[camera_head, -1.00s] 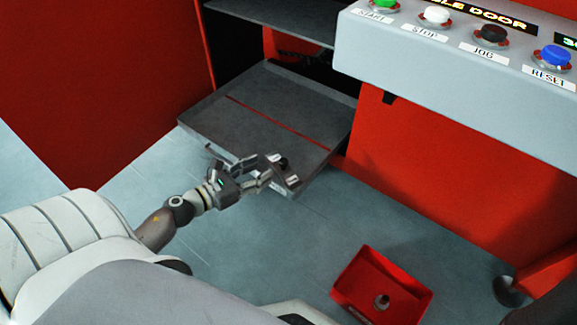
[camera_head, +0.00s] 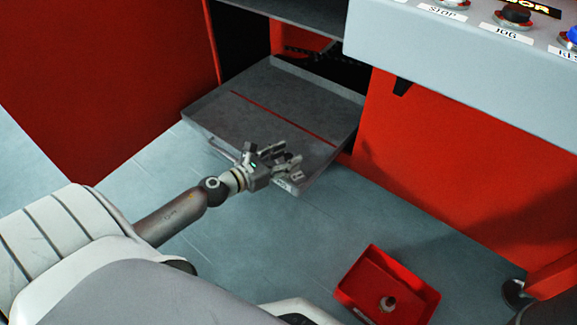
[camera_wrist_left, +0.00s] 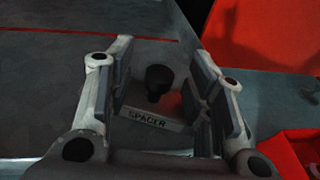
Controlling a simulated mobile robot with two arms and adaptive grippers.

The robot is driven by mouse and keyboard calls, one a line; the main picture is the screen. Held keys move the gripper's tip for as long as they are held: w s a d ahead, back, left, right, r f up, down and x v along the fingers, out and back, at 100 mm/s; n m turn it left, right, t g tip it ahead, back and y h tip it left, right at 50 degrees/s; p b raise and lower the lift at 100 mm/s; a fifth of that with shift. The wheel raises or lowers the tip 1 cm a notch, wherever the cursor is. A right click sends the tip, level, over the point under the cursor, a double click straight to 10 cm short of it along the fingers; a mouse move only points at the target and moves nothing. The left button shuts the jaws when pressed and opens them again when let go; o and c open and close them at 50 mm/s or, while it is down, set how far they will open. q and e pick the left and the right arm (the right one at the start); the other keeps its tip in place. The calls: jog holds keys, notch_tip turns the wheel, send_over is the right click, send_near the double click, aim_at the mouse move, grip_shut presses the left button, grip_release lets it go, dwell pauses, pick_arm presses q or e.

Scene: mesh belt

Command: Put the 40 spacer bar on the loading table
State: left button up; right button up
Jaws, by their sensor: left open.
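The loading table (camera_head: 255,115) is a grey shelf with a red line across it, jutting out of the red machine in the head view. It also shows in the left wrist view (camera_wrist_left: 60,85). My left gripper (camera_head: 287,153) is over its front right corner, with open jaws (camera_wrist_left: 163,65). Between the fingers in the wrist view are a black knob (camera_wrist_left: 158,80) and a pale plate marked SPACER (camera_wrist_left: 152,118). Contact with the fingers is not clear. No number 40 is readable, so I cannot tell which piece is the 40 spacer bar. My right gripper is not in view.
A red open bin (camera_head: 372,283) stands at the lower right with a small metallic piece (camera_head: 388,303) in it. A grey control panel (camera_head: 450,60) with buttons overhangs at the upper right.

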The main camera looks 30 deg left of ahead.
pick_arm(q)
grip_shut()
jog(key=shift+r, duration=0.15)
